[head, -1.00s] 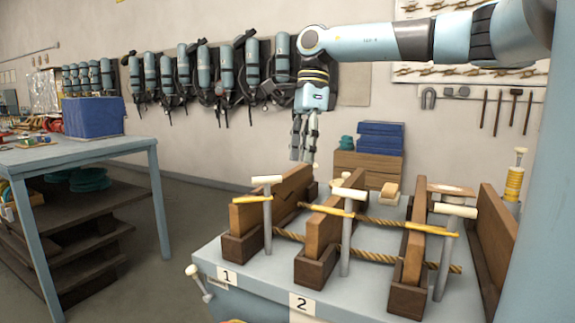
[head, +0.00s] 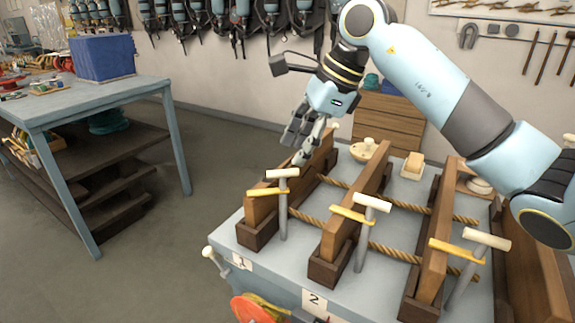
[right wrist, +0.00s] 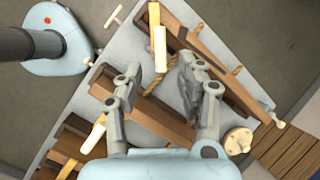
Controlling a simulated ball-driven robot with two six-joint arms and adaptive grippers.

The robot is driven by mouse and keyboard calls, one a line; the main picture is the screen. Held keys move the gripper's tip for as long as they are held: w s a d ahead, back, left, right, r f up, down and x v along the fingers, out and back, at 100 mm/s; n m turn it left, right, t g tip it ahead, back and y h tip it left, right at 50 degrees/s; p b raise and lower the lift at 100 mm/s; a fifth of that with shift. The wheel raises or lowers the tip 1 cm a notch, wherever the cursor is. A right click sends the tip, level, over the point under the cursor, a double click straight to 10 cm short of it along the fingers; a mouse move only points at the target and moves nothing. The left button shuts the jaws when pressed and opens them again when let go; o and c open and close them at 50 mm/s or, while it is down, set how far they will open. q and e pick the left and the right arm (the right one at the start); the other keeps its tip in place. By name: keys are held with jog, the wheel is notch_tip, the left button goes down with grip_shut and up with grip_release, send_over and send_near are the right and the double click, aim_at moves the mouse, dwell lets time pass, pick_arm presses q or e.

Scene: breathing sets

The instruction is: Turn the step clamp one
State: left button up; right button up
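Step clamp one stands at the left of the bench, by the label 1 (head: 241,262). It has a pale T-handle (head: 283,173) on a grey post and a yellow bar (head: 268,192) across a brown board. My right gripper (head: 300,155) is above and just behind this handle, tilted down toward it. In the right wrist view its two fingers (right wrist: 159,66) are apart, with the pale handle (right wrist: 160,48) showing beyond the tips and between them. I see no contact. My left gripper is in neither view.
Two similar clamps stand to the right, with handles (head: 372,203) and (head: 487,239). Ropes (head: 395,253) run between the boards. A wooden drawer box (head: 390,115) stands behind the bench. A side table (head: 95,90) with a blue crate (head: 103,57) is at the left, with open floor between.

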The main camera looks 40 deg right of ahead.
aim_at(282, 172)
jog(key=p+x, duration=0.1)
jog(key=x, duration=0.6)
jog(key=shift+w+a+f, duration=0.1)
jog(key=shift+w+f, duration=0.05)
jog(key=shift+f, duration=0.1)
jog(key=shift+r, duration=0.1)
grip_shut()
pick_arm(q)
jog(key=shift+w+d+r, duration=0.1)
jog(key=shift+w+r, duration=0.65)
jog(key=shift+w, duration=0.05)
pick_arm(e)
jog(key=shift+r, duration=0.1)
